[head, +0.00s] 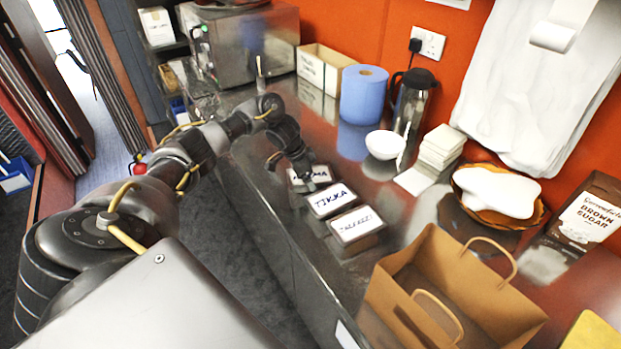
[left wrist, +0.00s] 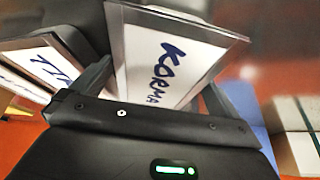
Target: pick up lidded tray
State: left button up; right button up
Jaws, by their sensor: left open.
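Three lidded trays stand in a row on the steel counter, with white lids and dark handwriting. The KORMA tray (head: 322,174) is farthest, the TIKKA tray (head: 331,201) is in the middle, and a third tray (head: 357,224) with less legible writing is nearest. My left gripper (head: 304,182) is open, low over the KORMA tray, and hides part of its label. In the left wrist view the KORMA tray (left wrist: 165,62) shows between the two open fingers; I cannot tell whether they touch it. The TIKKA tray (left wrist: 42,68) is beside it. My right gripper is out of view.
A brown paper bag (head: 395,287) stands close to the trays at the near right. A white bowl (head: 385,145), stacked white containers (head: 441,147), a flask (head: 412,100) and a blue roll (head: 363,94) stand behind. The counter's front edge lies left of the trays.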

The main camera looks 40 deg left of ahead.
pick_arm(q)
jog(key=shift+f, duration=0.25)
jog(key=shift+f, duration=0.25)
dwell(0.6)
